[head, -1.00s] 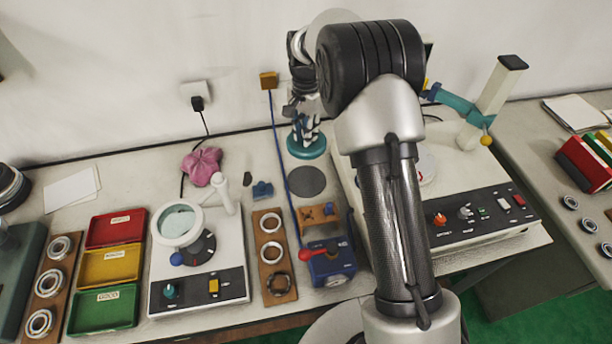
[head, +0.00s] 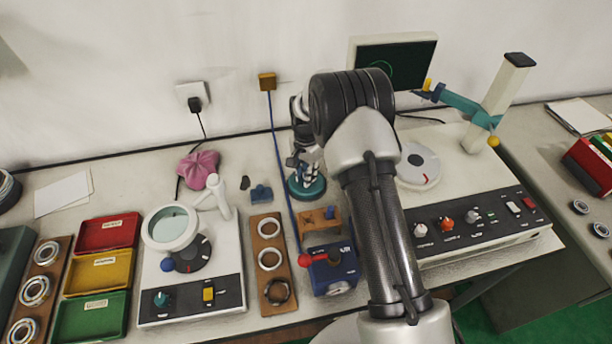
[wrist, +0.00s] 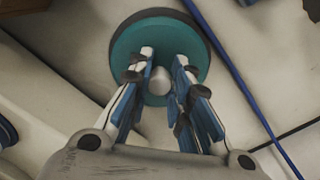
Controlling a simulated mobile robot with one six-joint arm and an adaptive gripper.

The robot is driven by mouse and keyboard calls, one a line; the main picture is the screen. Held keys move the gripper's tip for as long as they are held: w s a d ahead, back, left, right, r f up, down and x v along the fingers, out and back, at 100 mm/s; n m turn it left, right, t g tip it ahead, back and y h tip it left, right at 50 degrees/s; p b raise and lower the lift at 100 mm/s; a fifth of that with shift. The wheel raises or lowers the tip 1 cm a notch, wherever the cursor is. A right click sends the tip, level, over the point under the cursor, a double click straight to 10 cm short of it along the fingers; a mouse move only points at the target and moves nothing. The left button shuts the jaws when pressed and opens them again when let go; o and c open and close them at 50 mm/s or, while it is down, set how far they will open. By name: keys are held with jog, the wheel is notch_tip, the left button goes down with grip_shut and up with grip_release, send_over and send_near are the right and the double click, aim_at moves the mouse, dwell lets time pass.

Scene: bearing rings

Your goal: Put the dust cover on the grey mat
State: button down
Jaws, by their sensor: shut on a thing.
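The dust cover (head: 305,190) is a round teal disc. In the wrist view, the dust cover (wrist: 128,62) has a pale knob (wrist: 160,82) in its middle. My gripper (head: 308,172) points down over it, and the fingertips (wrist: 163,70) are shut on the knob. The grey mat (wrist: 160,14) is a dark round disc under the cover, showing as a dark rim along its far and right edges in the wrist view. The cover lies over most of the mat. I cannot tell whether it touches the mat. My arm and gripper hide part of both.
A blue cable (head: 279,150) runs close by on the left. A wooden block (head: 318,219) and a blue box with a red knob (head: 333,268) are in front. A white control unit (head: 470,235) stands right, and a board with rings (head: 270,232) left.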

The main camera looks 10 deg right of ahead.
jog(key=shift+r, duration=0.1)
jog(key=shift+f, duration=0.2)
jog(key=c, duration=1.5)
grip_release()
